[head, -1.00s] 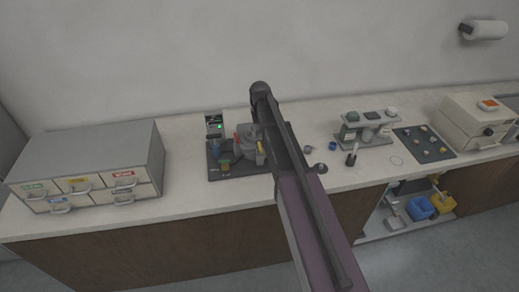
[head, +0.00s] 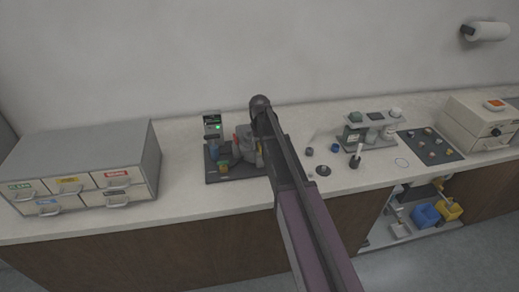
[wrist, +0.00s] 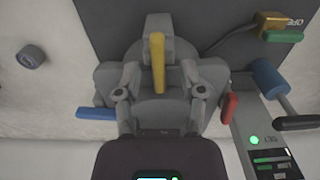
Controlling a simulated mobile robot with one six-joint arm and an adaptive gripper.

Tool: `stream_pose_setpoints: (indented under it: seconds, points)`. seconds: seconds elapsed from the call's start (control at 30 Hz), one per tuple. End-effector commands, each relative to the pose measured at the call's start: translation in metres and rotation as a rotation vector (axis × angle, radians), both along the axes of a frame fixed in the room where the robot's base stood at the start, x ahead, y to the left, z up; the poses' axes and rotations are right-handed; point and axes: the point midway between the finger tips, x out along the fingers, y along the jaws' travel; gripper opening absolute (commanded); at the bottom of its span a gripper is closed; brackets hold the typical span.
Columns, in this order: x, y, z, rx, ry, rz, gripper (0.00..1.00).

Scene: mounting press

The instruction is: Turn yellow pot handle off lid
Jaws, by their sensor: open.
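The mounting press (wrist: 158,85) is a grey machine on a dark mat. In the head view the press (head: 245,150) is partly hidden behind my arm. Its yellow pot handle (wrist: 157,62) is an upright bar on the lid in the wrist view. Contact cannot be told. My arm hides the gripper in the head view.
Around the press are a blue lever (wrist: 96,113), a red lever (wrist: 229,108), a blue cylinder (wrist: 269,77) and a lit control panel (wrist: 262,150). A drawer cabinet (head: 85,165) stands left. Small round parts and a bottle rack (head: 370,130) stand right.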

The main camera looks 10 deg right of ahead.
Motion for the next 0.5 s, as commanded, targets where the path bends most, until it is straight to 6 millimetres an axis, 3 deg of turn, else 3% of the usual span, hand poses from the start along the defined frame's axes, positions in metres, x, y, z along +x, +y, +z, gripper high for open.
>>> stream_pose_setpoints:
  seconds: [0.47,0.5]
  points:
    - [0.0,-0.0002,-0.0038,0.0,0.0,0.0,0.51]
    - [0.0,-0.0002,-0.0038,0.0,0.0,0.0,0.4]
